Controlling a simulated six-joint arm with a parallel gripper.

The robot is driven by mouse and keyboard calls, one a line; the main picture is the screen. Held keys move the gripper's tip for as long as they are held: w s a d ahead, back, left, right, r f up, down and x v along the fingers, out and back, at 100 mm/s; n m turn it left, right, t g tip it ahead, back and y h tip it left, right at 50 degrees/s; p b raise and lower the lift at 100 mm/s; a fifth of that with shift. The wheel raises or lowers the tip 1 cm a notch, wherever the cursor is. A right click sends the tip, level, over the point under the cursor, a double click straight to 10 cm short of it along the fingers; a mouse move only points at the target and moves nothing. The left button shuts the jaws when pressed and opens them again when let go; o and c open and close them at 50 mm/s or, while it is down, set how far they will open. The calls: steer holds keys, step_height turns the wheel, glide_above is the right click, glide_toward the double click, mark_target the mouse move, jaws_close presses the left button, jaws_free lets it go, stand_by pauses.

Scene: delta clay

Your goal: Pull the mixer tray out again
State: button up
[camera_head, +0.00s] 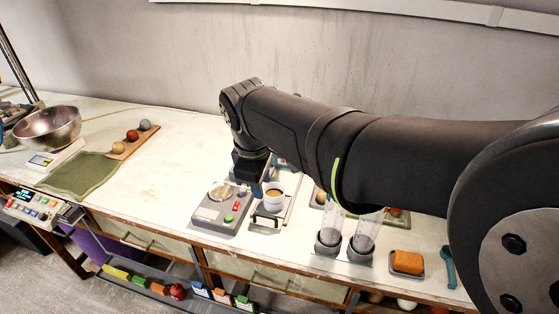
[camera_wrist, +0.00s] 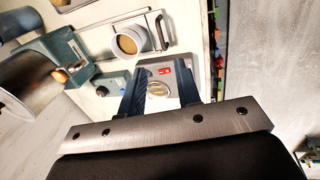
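The tray (camera_head: 265,219), light with a dark bar handle at its front, lies on the bench with a white cup of brownish contents (camera_head: 273,196) on it. In the wrist view the tray (camera_wrist: 99,44) and its handle (camera_wrist: 160,31) show beside the cup (camera_wrist: 129,42). A teal machine (camera_wrist: 65,49), likely the mixer, stands behind the tray, mostly hidden by my arm in the head view. My gripper (camera_wrist: 161,88) is open and empty, pointing down over the grey button box, left of the tray in the head view. Its fingertips are partly hidden there.
The grey box (camera_head: 211,214) has red and green buttons and a round dish on top. Two clear cylinders (camera_head: 329,235) in grey holders and an orange sponge (camera_head: 407,262) stand to the right. A steel bowl (camera_head: 48,128) is far left.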

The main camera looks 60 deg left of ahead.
step_height(320, 180, up, 4)
glide_above(267, 217)
steer(key=s+d, duration=0.3)
steer(key=shift+w+a+r, duration=0.2)
steer(key=shift+f, duration=0.1)
steer(key=f, duration=0.5)
steer(key=w+a+f, duration=0.1)
steer(key=f, duration=0.5)
steer(key=w+a+f, duration=0.1)
steer(key=f, duration=0.4)
steer(key=shift+w+a+f, duration=0.2)
steer(key=shift+f, duration=0.35)
steer(key=shift+w+a, duration=0.15)
steer(key=shift+r, duration=0.1)
steer(key=shift+r, duration=0.15)
step_height(267, 217, up, 17)
steer(key=s+d, duration=0.2)
steer(key=shift+s+d, duration=0.35)
